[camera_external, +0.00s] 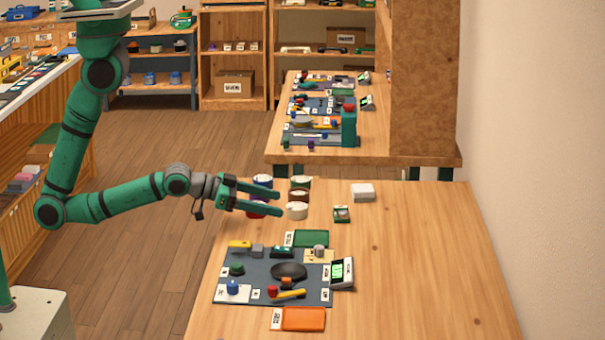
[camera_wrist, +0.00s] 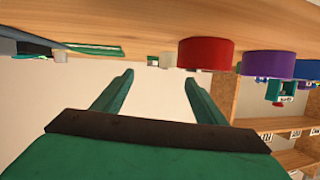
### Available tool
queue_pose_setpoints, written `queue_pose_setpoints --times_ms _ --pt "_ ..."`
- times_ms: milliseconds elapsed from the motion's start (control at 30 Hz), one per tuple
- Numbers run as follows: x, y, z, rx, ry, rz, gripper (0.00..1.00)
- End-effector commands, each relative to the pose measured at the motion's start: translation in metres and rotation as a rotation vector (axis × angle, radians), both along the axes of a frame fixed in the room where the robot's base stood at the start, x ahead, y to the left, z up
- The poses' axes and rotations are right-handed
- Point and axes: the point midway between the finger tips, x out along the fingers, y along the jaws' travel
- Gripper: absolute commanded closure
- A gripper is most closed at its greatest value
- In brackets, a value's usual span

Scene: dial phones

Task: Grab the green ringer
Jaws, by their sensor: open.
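The name "green ringer" cannot be matched with certainty. A small round green piece (camera_external: 237,268) sits on the left of the dark mat, and a second small dark-green piece (camera_external: 282,252) sits near the mat's back edge. My gripper (camera_external: 281,201) is open and empty, reaching over the back left of the table, among or above several round containers and away from both green pieces. In the wrist view my open fingers (camera_wrist: 158,80) have nothing between them, and neither small green piece can be made out there.
Containers near my gripper include a white one (camera_external: 297,211) and a red one (camera_wrist: 205,54). The dark mat (camera_external: 262,293) also holds a black pan (camera_external: 289,271). A green tray (camera_external: 311,239), orange tray (camera_external: 304,319) and display device (camera_external: 342,273) lie around it. The table's right side is clear.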

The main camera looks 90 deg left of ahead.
Motion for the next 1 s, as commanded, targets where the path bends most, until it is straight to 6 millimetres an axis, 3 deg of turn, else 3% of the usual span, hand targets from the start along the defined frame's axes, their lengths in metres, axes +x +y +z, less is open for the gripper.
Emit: queue_pose_setpoints --times_ms 100,300,567,800,1000 --pt "0.028 0.009 0.006 -0.024 0.02 -0.005 0.34" --pt "0.059 0.014 0.013 -0.062 0.058 -0.023 0.34" --pt "0.079 0.016 0.014 -0.08 0.078 -0.036 0.34" --pt "0.111 0.02 0.001 -0.08 0.078 -0.035 0.34" --pt "0.125 0.021 -0.004 -0.08 0.077 -0.035 0.34"
